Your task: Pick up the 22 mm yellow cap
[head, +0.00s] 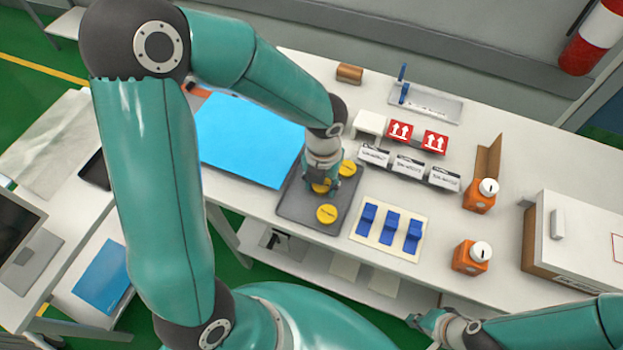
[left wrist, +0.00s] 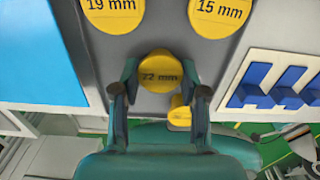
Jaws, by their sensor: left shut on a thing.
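The 22 mm yellow cap (left wrist: 159,72) sits between the fingertips of my left gripper (left wrist: 160,76) in the left wrist view, its label facing the camera. In the head view my left gripper (head: 322,184) is low over the dark grey tray (head: 296,206), shut on that cap. I cannot tell whether the cap is clear of the tray. The 19 mm cap (left wrist: 112,12) and the 15 mm cap (left wrist: 221,14) lie on the tray. Another yellow piece (left wrist: 179,112) is partly hidden by a finger. My right gripper (head: 428,321) is low at the bottom right; its fingers are unclear.
A blue mat (head: 250,140) lies left of the tray. A cream board with blue clips (head: 391,229) lies to its right. The table's front edge is close to the tray.

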